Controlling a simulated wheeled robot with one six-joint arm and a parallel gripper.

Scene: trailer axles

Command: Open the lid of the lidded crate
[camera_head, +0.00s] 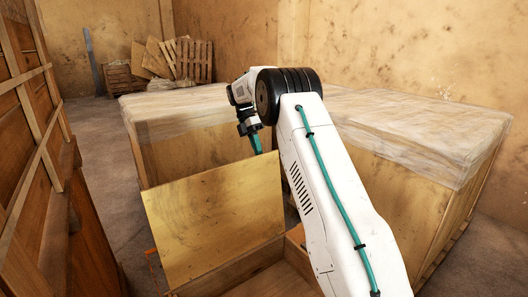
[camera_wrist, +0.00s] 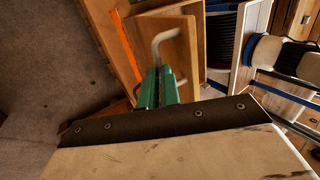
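The lidded crate (camera_head: 228,278) stands low in front of me, and its open top shows in the head view. Its plain plywood lid (camera_head: 212,222) is raised and stands steeply upright. My gripper (camera_head: 257,146) is at the lid's upper edge, on the far side; its tips are partly hidden. In the wrist view, the green fingers (camera_wrist: 159,88) are close together around one end of a bent grey handle (camera_wrist: 158,48). The handle stands out from a wooden panel (camera_wrist: 175,55), which appears to be the lid.
Two large wrapped crates (camera_head: 190,110) (camera_head: 430,125) stand behind and to the right, close to my arm. Tall wooden crates (camera_head: 30,170) line the left. Bare floor (camera_head: 105,150) lies between. A dark riveted strip (camera_wrist: 160,122) crosses the wrist view's foreground.

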